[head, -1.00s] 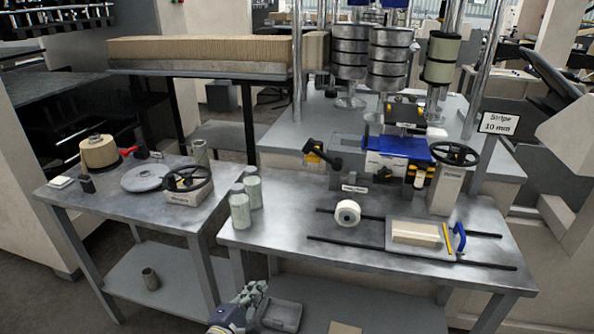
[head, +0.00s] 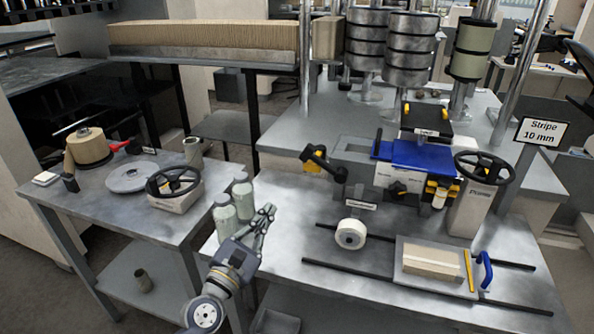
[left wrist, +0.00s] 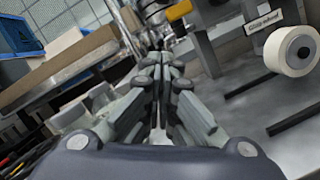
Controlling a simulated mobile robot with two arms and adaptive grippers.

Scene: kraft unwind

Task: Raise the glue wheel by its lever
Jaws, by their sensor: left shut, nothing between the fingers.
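The black lever (head: 326,165) with knobbed ends stands on the left front of the machine at the back of the right table. A small label plate (head: 357,206) is below it to the right; in the left wrist view this label (left wrist: 265,22) seems to read "Glue wheel". My left gripper (head: 266,216) is shut and empty over the table's left front part, left of and nearer than the lever. Its closed fingers (left wrist: 160,75) also show in the left wrist view. My right gripper is not in view.
Two grey-green cylinders (head: 243,199) stand close left of my left gripper. A white roll (head: 350,233) and a tray (head: 402,283) with a cardboard stack lie right of it. A handwheel (head: 484,169) is at the right.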

